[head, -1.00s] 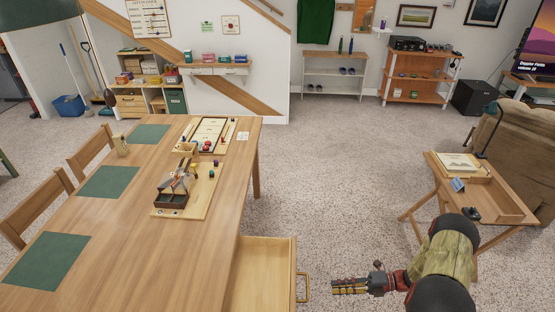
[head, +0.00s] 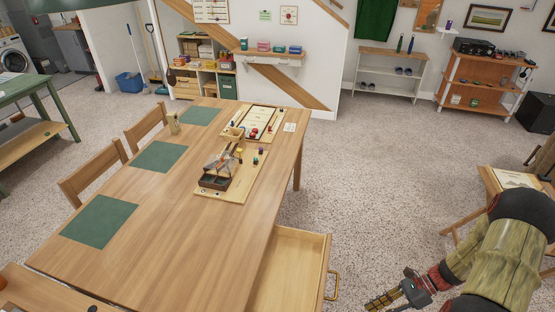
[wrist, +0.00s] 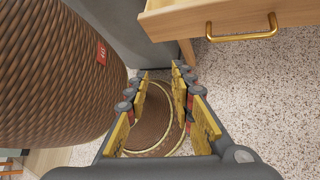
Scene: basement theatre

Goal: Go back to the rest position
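My gripper (head: 384,301) is low at the bottom right of the head view, out over the floor and to the right of the table's open drawer (head: 290,268). In the wrist view my gripper (wrist: 168,112) shows its two yellow-padded fingers apart, with nothing held between them. The drawer's front and brass handle (wrist: 242,30) lie beyond the fingers at the top of the wrist view, apart from them.
The long wooden table (head: 150,240) fills the left and middle, with green mats and game boards on it. A small wooden side table (head: 490,187) stands at the right, partly behind my arm. Carpet (head: 370,170) is clear between them.

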